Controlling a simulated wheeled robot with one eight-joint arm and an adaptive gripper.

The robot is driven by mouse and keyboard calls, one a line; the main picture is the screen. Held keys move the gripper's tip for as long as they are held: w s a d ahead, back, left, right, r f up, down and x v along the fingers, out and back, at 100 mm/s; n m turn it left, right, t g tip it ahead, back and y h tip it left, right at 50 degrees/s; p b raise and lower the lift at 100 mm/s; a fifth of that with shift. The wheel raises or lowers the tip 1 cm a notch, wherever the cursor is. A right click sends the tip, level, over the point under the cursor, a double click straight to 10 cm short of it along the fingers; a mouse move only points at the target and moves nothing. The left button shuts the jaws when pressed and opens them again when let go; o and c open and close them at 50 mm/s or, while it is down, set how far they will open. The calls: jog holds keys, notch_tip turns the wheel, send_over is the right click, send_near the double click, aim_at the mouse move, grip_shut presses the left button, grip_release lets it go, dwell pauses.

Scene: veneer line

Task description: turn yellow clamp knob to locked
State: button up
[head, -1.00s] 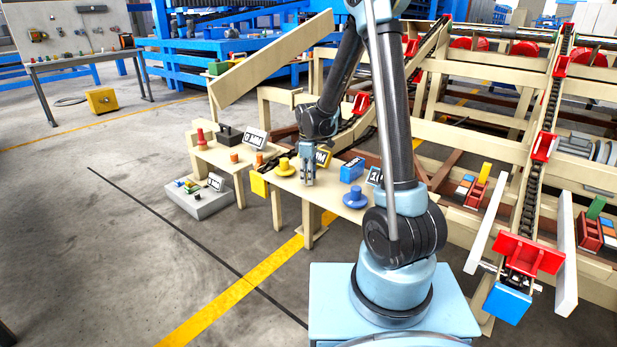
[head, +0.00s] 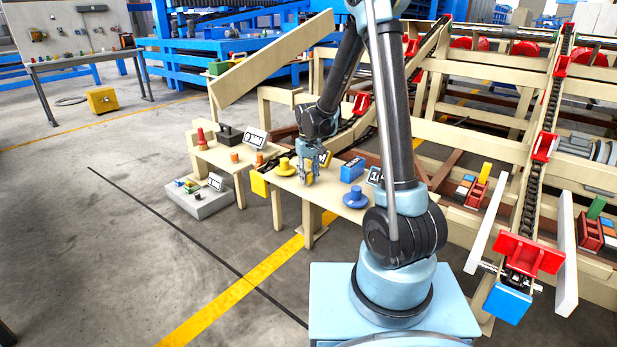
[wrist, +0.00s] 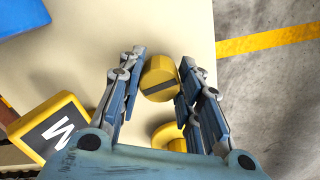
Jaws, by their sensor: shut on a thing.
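A yellow round knob (wrist: 158,78) with a dark bar across it sits between the fingers of my gripper (wrist: 162,65) in the wrist view. My gripper is shut on it. In the head view my gripper (head: 312,178) points down at the pale table (head: 333,196), with a little yellow showing at its fingers. The table hides none of the knob's top, but its base and any lock mark cannot be made out. A second yellow piece, round with a wide base (head: 285,167), stands left of my gripper; it shows partly behind a finger in the wrist view (wrist: 168,138).
A yellow sign block with a letter (wrist: 52,130) stands close to my gripper. A blue block (head: 351,171) and a blue knob-like piece (head: 355,197) stand to the right on the table. The wooden conveyor frame (head: 455,135) lies behind. The floor in front is open.

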aim_at(308, 174)
jog(key=shift+w+m, duration=0.1)
jog(key=shift+m, duration=1)
jog(key=o, duration=1)
jog(key=shift+o, duration=0.2)
notch_tip(308, 174, up, 12)
